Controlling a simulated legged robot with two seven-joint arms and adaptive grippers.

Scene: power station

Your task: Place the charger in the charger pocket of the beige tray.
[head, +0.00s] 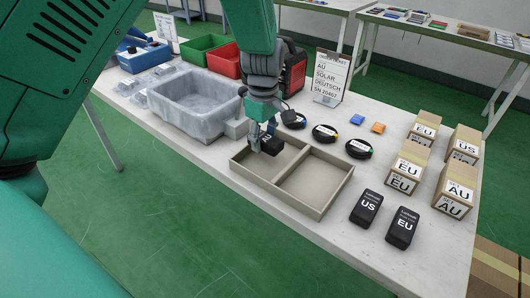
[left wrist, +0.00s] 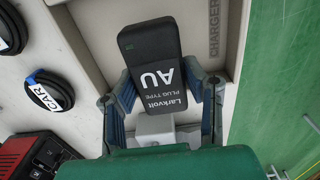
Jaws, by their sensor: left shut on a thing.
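My left gripper (head: 262,142) is shut on the black charger (head: 271,145) marked "Larkvolt plug type AU". In the left wrist view the charger (left wrist: 155,75) sits between the two fingers of the gripper (left wrist: 165,110), its AU label facing the camera. The beige tray (head: 283,201) has two compartments split by a divider. The charger is over the left compartment in the head view, and the word CHARGER is on the tray rim (left wrist: 215,30) beside it in the wrist view. I cannot tell whether the charger touches the tray floor. My right gripper is not in view.
Two black chargers, US (head: 367,207) and EU (head: 402,227), lie right of the tray. Coiled cables (head: 325,134) lie behind it. A grey bin (head: 195,103), an order sign (head: 329,78) and labelled boxes (head: 409,168) surround it. The right compartment (head: 315,182) is empty.

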